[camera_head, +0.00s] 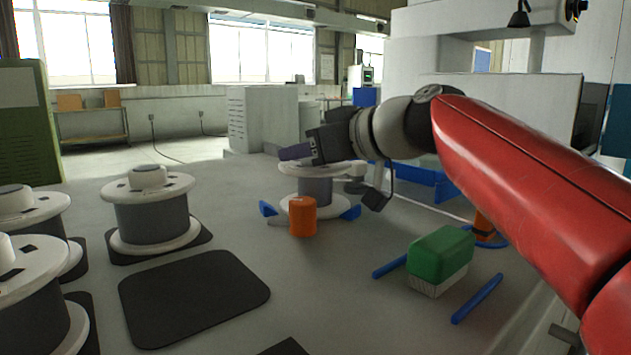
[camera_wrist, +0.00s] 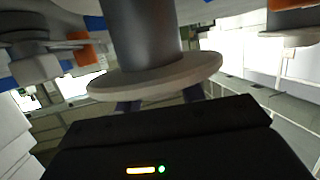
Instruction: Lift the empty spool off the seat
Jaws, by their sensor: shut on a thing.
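The spool (camera_head: 316,190), with pale flanges and a grey core, stands upright at mid-table in the head view, between blue seat pieces (camera_head: 351,212). Its lower flange is partly hidden by an orange cylinder, so I cannot tell whether it touches the seat. My gripper (camera_head: 296,153) is at the top of the spool, shut on it. In the wrist view the spool's flange (camera_wrist: 155,78) lies close in front of my gripper (camera_wrist: 160,103), with the grey core beyond. The fingertips are partly hidden by the flange, and the exact grip point is hidden.
The orange cylinder (camera_head: 303,217) stands close in front of the spool. A green brush (camera_head: 440,252) sits between blue rails (camera_head: 477,299) at the right. Several other spools (camera_head: 150,212) stand at the left. A dark mat (camera_head: 195,295) lies empty at front left.

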